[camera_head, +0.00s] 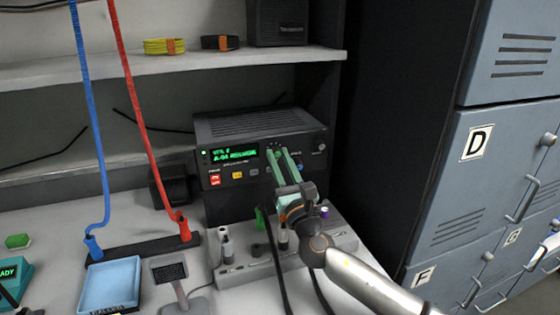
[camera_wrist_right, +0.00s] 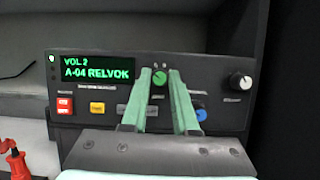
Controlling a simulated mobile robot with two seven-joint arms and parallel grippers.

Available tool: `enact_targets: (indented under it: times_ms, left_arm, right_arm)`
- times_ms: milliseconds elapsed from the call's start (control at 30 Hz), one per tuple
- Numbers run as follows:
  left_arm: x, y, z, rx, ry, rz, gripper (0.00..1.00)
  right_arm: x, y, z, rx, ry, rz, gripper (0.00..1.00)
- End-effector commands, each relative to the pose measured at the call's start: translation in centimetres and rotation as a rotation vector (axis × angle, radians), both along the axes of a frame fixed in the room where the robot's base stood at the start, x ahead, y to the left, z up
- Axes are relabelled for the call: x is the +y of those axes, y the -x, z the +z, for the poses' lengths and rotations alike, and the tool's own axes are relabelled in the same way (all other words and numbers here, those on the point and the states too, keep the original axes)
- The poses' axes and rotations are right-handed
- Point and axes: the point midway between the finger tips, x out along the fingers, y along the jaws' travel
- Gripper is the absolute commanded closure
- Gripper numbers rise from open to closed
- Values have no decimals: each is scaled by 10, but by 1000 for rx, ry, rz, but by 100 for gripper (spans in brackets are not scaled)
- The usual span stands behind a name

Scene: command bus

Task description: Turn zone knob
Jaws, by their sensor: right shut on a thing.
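A black radio unit (camera_head: 262,128) stands on the desk below the shelf. Its green display (camera_wrist_right: 96,66) reads "VOL 2" and "A-04 RELVOK" in the right wrist view. A small green knob (camera_wrist_right: 159,77) sits on the panel right of the display; its label is too small to read. My right gripper (camera_head: 277,151) reaches the panel with its pale green fingers, one on each side of this knob, and is shut on it. The right wrist view shows the fingers (camera_wrist_right: 159,72) flanking the knob. In the head view the fingers hide the knob. My left gripper is not in view.
Red (camera_wrist_right: 65,105) and yellow buttons (camera_wrist_right: 97,107) lie left. A grey holder (camera_head: 232,275) with upright pegs stands under my right arm. Blue-grey lockers (camera_head: 470,190) stand at right.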

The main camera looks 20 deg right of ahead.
Motion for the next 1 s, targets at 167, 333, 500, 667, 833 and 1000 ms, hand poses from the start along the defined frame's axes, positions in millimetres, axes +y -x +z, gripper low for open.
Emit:
enact_targets:
  times_ms: [167,333,500,667,833,1000]
  left_arm:
    - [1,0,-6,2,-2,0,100]
    - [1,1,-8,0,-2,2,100]
    - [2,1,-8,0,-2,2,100]
    - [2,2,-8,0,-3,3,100]
    - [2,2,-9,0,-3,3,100]
    - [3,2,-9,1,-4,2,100]
  right_arm:
    - [2,0,-2,5,-133,0,100]
    - [3,0,-2,10,-273,1,100]
    - [3,0,-1,14,-398,0,100]
    - [4,0,0,18,-493,1,100]
    - [4,0,0,20,-560,0,100]
    - [4,0,0,21,-592,-1,100]
